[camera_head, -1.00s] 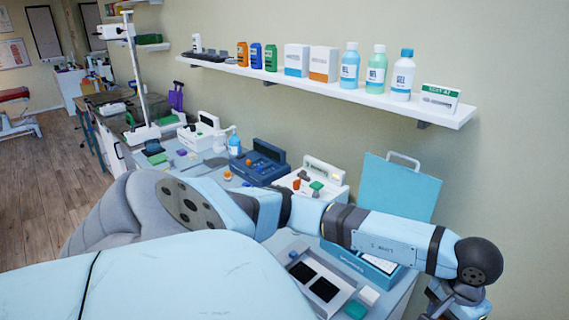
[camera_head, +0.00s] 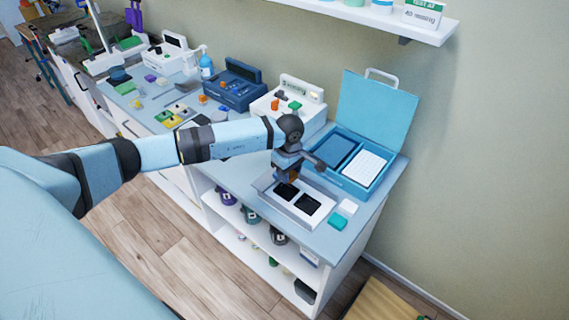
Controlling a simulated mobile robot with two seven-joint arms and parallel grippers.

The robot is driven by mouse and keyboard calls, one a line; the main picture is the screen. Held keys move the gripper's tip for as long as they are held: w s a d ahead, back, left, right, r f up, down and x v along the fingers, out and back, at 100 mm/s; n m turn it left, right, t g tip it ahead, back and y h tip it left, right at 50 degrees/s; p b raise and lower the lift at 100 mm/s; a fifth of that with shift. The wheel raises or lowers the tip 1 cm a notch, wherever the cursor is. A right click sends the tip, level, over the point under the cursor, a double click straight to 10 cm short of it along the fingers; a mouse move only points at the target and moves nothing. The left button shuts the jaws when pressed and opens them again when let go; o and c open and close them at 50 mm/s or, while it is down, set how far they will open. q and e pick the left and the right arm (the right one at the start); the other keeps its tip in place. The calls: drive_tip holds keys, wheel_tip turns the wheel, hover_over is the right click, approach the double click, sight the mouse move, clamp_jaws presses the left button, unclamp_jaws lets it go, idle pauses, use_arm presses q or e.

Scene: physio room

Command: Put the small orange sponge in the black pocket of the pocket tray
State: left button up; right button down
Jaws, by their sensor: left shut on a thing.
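The pocket tray (camera_head: 267,188) is a pale grey tray on the counter with two black pockets, a left one (camera_head: 285,192) and a right one (camera_head: 308,204). My left gripper (camera_head: 290,179) points down over the left, far end of the tray, close above the left pocket. It is shut on the small orange sponge (camera_head: 293,177), of which only a bit of orange shows between the dark fingers. The gripper hides part of the left pocket and the tray's back edge. I cannot tell if the sponge touches the tray. My right gripper is not in view.
An open blue case (camera_head: 373,110) stands behind the tray. A white box (camera_head: 309,106) and a dark blue box (camera_head: 241,79) stand further left. The counter's front edge is close.

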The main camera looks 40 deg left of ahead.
sight(287, 192)
use_arm(q)
drive_tip(key=shift+w+a+f+n, duration=0.25)
drive_tip(key=shift+a+f+n, duration=0.2)
drive_tip(key=shift+n, duration=0.15)
drive_tip(key=shift+f+b, duration=1.6)
drive_tip(key=shift+f, duration=1.15)
drive_tip(key=shift+f+b, duration=0.45)
drive_tip(key=shift+b, duration=0.4)
drive_tip(key=shift+f, duration=0.2)
